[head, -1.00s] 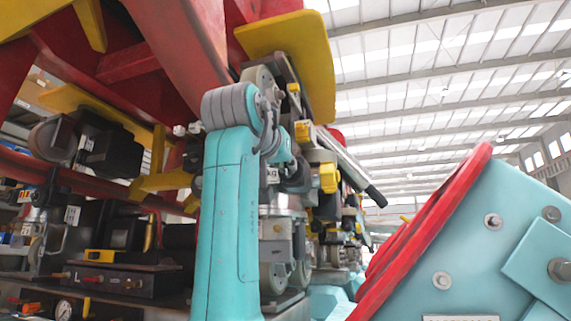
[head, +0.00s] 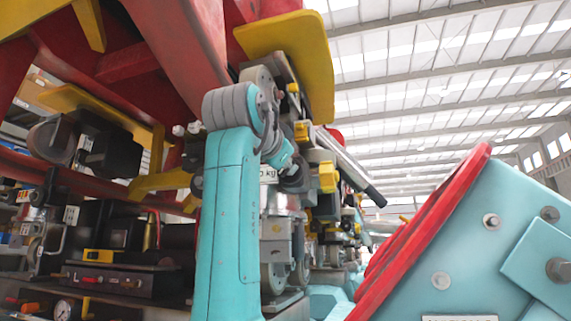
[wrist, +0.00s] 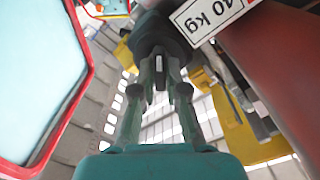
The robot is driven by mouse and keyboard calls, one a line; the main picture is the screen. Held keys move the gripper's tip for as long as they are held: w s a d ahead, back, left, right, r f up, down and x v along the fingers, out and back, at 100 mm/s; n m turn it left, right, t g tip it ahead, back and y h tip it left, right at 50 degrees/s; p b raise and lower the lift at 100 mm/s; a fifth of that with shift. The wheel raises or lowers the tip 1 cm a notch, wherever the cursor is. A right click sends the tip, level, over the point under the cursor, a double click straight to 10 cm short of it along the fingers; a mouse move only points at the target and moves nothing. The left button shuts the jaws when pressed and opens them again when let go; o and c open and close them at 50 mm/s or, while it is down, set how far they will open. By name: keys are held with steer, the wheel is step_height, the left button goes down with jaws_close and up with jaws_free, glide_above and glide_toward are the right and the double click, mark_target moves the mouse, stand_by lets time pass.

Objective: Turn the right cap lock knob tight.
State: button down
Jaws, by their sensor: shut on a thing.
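In the wrist view, my gripper (wrist: 160,80) has its two grey fingers closed in on a dark, round knob-like part (wrist: 157,32). This seems to be the right cap lock knob. The fingertips overlap its lower edge, and its far side is hidden. A white "40 kg" label (wrist: 213,15) is beside it on the right. In the head view, my gripper (head: 292,177) is small and dark, to the right of my teal arm. The same label (head: 268,174) shows partly behind the arm. The knob cannot be made out clearly there.
A yellow plate (head: 290,50) overhangs my arm under the red frame (head: 180,50). A yellow block (head: 327,177) and a grey bar with a black end (head: 350,165) are close on the right. A red-edged teal body (head: 470,240) stands at lower right, with a gap between.

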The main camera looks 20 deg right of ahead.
steer(key=shift+f+m, duration=0.2)
steer(key=shift+m, duration=4.9)
steer(key=c, duration=1.2)
jaws_free()
steer(key=v, duration=1.2)
